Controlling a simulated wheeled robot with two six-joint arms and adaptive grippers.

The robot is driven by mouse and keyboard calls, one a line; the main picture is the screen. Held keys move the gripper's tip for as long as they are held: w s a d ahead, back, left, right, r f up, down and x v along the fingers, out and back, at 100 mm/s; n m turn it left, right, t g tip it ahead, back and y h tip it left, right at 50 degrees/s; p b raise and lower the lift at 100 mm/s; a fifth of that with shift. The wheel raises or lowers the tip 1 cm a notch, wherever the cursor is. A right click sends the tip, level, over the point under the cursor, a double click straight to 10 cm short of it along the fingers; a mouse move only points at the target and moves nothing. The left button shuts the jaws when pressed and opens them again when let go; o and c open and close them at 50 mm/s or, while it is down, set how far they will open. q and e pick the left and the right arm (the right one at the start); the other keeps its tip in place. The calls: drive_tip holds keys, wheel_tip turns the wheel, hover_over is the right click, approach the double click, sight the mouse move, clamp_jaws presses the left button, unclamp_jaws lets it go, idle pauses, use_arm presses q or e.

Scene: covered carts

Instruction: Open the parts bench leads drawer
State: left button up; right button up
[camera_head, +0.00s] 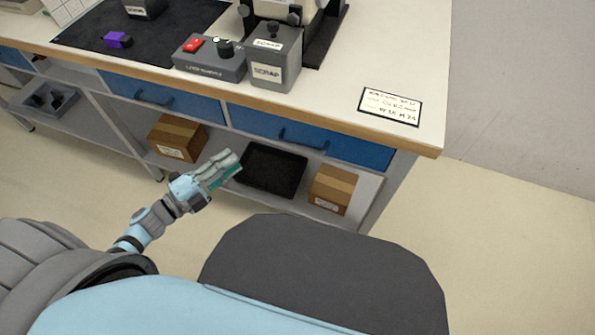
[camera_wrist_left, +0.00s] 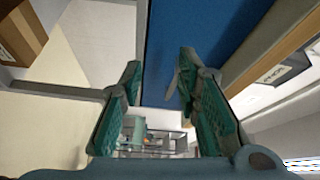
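The bench has blue drawers under its top. The right drawer (camera_head: 355,150) has a dark bar handle (camera_head: 303,138) and looks shut. The middle drawer (camera_head: 190,104) has a similar handle (camera_head: 153,97) and looks shut too. No label shows which one is the leads drawer. My left gripper (camera_head: 230,162) is in front of the bench, below drawer level, near the gap between these two drawers. In the left wrist view its green-padded fingers (camera_wrist_left: 158,80) are apart with nothing between them, and a blue drawer front (camera_wrist_left: 205,40) lies beyond. My right gripper is out of view.
The lower shelf holds a cardboard box (camera_head: 178,138), a black tray (camera_head: 272,170) and another box (camera_head: 332,188). A grey scrap bin (camera_head: 275,60), a grey control box (camera_head: 208,62) and a note card (camera_head: 390,106) are on the top. Floor is clear to the right.

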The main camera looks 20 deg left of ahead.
use_arm(q)
drive_tip(key=s+d+m+g+h+b, duration=0.1)
drive_tip(key=d+m+g+h+b, duration=0.15)
drive_tip(key=m+h, duration=0.2)
drive_tip(key=m+p, duration=0.2)
approach(297, 144)
drive_tip(key=f+x, duration=0.1)
drive_tip(key=x, duration=0.8)
drive_tip(key=shift+w+d+r+m+h, duration=0.25)
drive_tip(key=shift+w+d+h, duration=0.1)
drive_tip(key=shift+w, duration=0.1)
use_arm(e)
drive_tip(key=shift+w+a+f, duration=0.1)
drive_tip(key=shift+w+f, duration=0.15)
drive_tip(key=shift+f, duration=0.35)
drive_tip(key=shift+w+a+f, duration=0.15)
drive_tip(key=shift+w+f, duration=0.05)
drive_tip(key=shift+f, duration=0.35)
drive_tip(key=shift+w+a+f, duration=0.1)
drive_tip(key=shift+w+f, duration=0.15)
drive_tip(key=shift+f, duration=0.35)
use_arm(q)
drive_tip(key=c, duration=0.6)
clamp_jaws()
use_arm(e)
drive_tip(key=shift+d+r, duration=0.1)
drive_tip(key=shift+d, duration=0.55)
